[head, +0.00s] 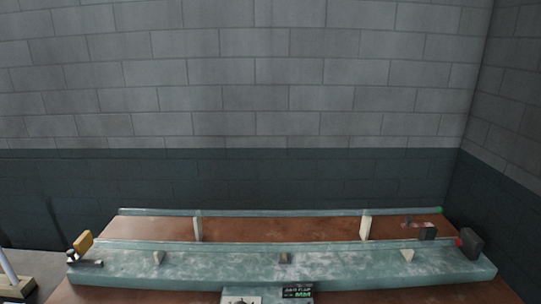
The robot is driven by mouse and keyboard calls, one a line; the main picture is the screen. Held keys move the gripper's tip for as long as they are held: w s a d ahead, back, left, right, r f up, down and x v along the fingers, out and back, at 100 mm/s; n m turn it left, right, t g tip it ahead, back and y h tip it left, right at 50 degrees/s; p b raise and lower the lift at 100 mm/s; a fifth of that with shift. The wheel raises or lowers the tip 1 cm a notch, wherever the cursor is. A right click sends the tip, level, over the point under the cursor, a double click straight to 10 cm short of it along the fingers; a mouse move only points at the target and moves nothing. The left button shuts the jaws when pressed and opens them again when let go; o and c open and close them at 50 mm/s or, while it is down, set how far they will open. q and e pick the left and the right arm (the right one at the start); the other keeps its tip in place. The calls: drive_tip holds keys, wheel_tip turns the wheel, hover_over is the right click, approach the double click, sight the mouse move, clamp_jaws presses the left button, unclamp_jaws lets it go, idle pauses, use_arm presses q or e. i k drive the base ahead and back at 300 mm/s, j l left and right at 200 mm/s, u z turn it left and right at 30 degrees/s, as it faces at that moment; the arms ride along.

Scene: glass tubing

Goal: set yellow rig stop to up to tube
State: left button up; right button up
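The yellow stop (83,241) stands tilted at the left end of a long pale green rig base (200,265), above a small dark and metallic fitting (86,262). A glass tube (220,244) lies lengthwise along the rig over small wedge-shaped supports. Its left end is close to the yellow stop; I cannot tell whether they touch. Its right end shows red near a dark block (472,243). Neither of my grippers is in view.
A second tube (280,212) with a green right end lies behind, on two pale posts (197,229) (365,227). A sign (298,292) and a picture card (241,299) are at front. A stand (14,283) is at lower left.

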sight(86, 241)
drive_tip(key=u, duration=1.3)
